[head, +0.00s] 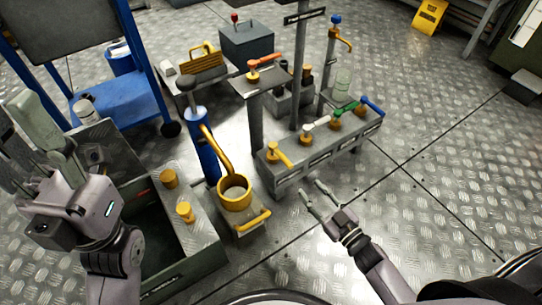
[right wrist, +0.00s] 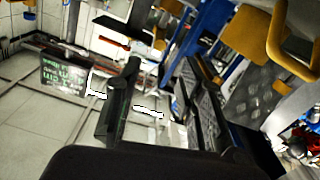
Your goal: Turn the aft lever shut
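A grey valve block (head: 325,155) carries a row of levers: yellow (head: 279,152), white (head: 316,127), green (head: 345,109) and blue (head: 372,106). Another lever, orange (head: 265,62), sits on a separate post. I cannot tell which one is the aft lever. My right gripper (head: 311,187) is open and empty, just in front of the block and apart from the levers. Its two spread fingers also show in the right wrist view (right wrist: 161,68), with nothing between them. My left gripper (head: 28,128) is at the far left, away from the levers; its finger state is unclear.
A dark green box (head: 188,245) is nearer. A blue cart (head: 115,100) stands at the back left. The floor right of the block is clear.

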